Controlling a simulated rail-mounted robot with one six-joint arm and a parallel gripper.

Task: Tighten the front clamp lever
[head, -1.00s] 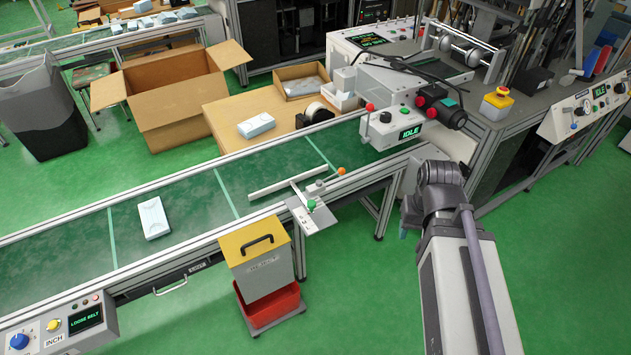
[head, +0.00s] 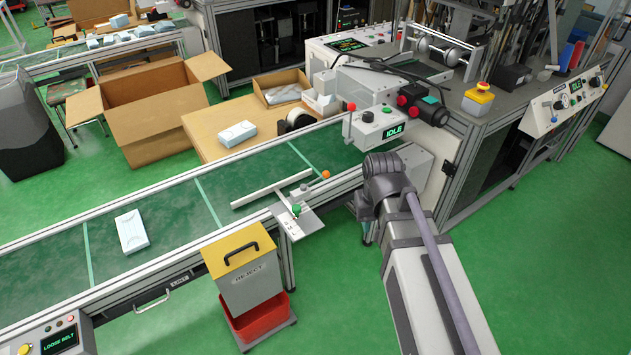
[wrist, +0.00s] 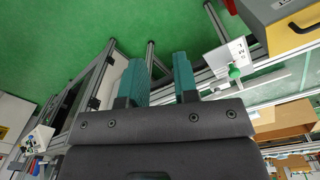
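A clamp lever with a green knob (head: 296,209) stands on a pale plate (head: 305,226) at the belt's near edge in the head view. A second lever with an orange knob (head: 325,174) stands behind it, to the right. In the wrist view the green knob (wrist: 234,71) and the marked plate (wrist: 230,54) lie right of my fingers. My gripper (wrist: 160,82) is open, with two teal fingers apart and nothing between them. In the head view, my gripper is mostly hidden by my own wrist, right of the plate and apart from both levers.
A white guide bar (head: 270,188) lies across the green belt (head: 165,210). A grey reject bin with a yellow lid (head: 238,250) stands left of the plate. Green floor (head: 330,300) is free in front.

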